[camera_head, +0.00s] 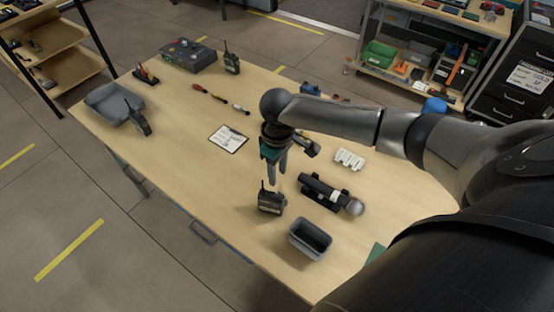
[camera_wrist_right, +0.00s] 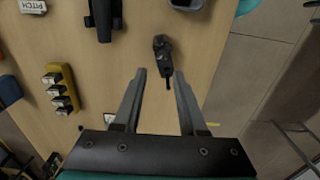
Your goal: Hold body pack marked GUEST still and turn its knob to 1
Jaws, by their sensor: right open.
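A small dark body pack (camera_head: 271,202) with a short antenna stands upright near the front edge of the table. In the right wrist view the same pack (camera_wrist_right: 176,90) shows from above, between and beyond the fingertips. My right gripper (camera_head: 277,172) points down just behind and above it. Its fingers are open, with no visible grip on the pack; in the wrist view the gripper (camera_wrist_right: 160,75) spans it. Another dark pack (camera_head: 232,64) with an antenna stands at the far side of the table. No GUEST mark or knob setting is readable. My left gripper is not in view.
A microphone in a black cradle (camera_head: 325,192) and a grey bin (camera_head: 310,240) flank the near pack. A white block (camera_head: 349,159) lies behind them. A yellow holder (camera_wrist_right: 62,88) shows in the wrist view. A clipboard (camera_head: 228,138) lies left; the front-left tabletop is clear.

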